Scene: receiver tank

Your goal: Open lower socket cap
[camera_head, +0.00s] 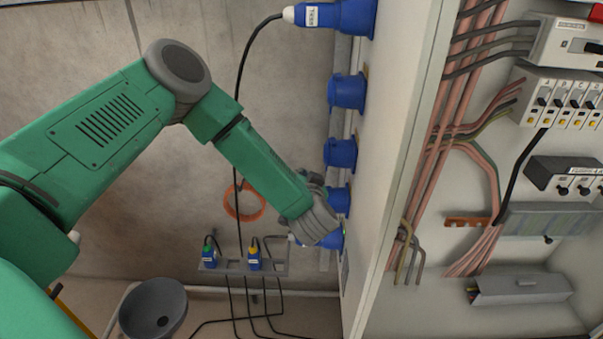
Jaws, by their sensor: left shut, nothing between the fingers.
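A column of blue sockets runs down the left side of the electrical cabinet (388,150). The upper capped socket (346,92) and the one below it (340,154) show clearly. A third blue socket (339,200) is partly behind my gripper. The lowest blue socket (336,239) sits right beside my left gripper (328,238), which hides much of it. My left gripper is shut and empty, with its fingertips at or against this lowest socket; I cannot tell whether they touch. Whether its cap is lifted is hidden. My right gripper is not in view.
A blue plug with a black cable sits in the top socket (340,16). Two blue plugs (209,255) (254,257) stand in a wall rack below. An orange ring (244,202) hangs on the wall. The open cabinet with breakers (565,97) is at right.

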